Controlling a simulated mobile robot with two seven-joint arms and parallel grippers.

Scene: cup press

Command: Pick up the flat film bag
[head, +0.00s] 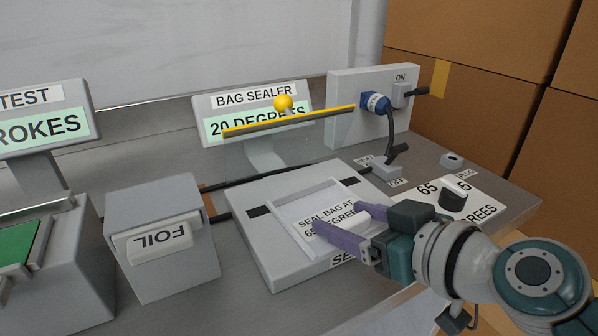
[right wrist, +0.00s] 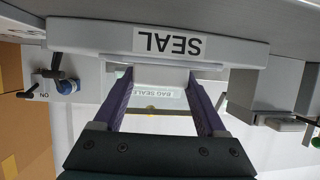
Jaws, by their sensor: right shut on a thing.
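The flat film bag (head: 300,203) is a pale, thin rectangle lying over the top plate of the bag sealer (head: 262,245). Lettering reading "SEAL BAG AT 65 DEGREES" shows in its middle; whether it is printed on the bag or under it I cannot tell. My right gripper (head: 339,217) reaches in from the right, its purple fingers on either side of the bag's near part, shut on it. In the right wrist view the fingers (right wrist: 160,105) flank a pale piece of the bag (right wrist: 162,76). Whether the bag is lifted is unclear. My left gripper is out of view.
A grey FOIL box (head: 160,245) stands left of the sealer. Cardboard boxes (head: 480,90) stand behind.

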